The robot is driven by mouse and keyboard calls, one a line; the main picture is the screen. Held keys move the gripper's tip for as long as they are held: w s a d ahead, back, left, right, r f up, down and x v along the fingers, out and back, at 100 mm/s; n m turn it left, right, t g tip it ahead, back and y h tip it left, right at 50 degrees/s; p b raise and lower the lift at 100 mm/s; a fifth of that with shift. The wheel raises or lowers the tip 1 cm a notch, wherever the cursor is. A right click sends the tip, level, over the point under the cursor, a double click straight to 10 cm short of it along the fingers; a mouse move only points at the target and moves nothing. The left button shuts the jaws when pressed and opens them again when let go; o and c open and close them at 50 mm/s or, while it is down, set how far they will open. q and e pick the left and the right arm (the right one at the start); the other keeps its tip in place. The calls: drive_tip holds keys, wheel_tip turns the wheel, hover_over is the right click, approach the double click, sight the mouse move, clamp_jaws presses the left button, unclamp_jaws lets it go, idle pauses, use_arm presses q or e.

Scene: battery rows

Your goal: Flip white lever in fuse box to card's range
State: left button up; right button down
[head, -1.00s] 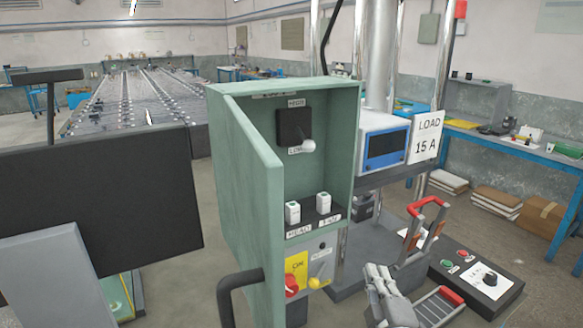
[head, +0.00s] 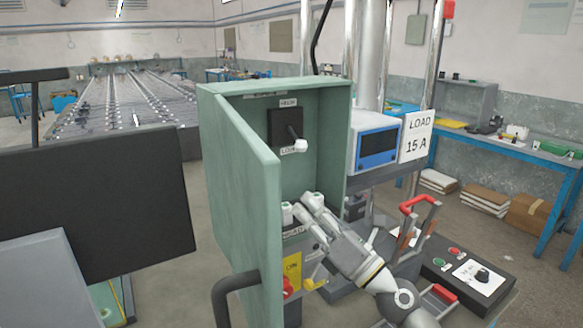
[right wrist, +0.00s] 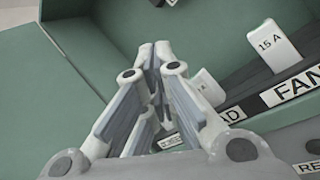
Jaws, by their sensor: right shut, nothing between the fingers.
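The open green fuse box (head: 330,150) stands in the middle of the head view. Inside, high on its back wall, the white-tipped lever (head: 299,146) sticks out of a black plate (head: 281,122) and hangs down by the lower label, which seems to read LOW; the upper one is hard to read. The white card (head: 416,135) reads LOAD 15 A. My right gripper (head: 307,205) is shut and empty, below the lever at the fuse row. In the right wrist view its fingertips (right wrist: 162,52) are together, left of a white fuse marked 15 A (right wrist: 273,45). My left gripper is not in view.
A second fuse (right wrist: 207,87) is partly hidden by my fingers. The box door (head: 240,170) is swung open at left. A yellow plate with a red knob (head: 287,285) sits below the fuses. A red-handled frame (head: 420,205) and a button panel (head: 470,272) stand at right.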

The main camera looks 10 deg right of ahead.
sight(296, 138)
drive_tip(key=w+a+r+p, duration=0.2)
drive_tip(key=w+r+p, duration=0.2)
drive_tip(key=w+r, duration=0.2)
drive_tip(key=shift+w+r, duration=0.2)
drive_tip(key=shift+w, duration=0.1)
drive_tip(key=shift+a, duration=0.15)
idle(0.4)
drive_tip(key=shift+s+r+p, duration=0.2)
drive_tip(key=shift+r+p, duration=0.05)
drive_tip(key=shift+p, duration=0.75)
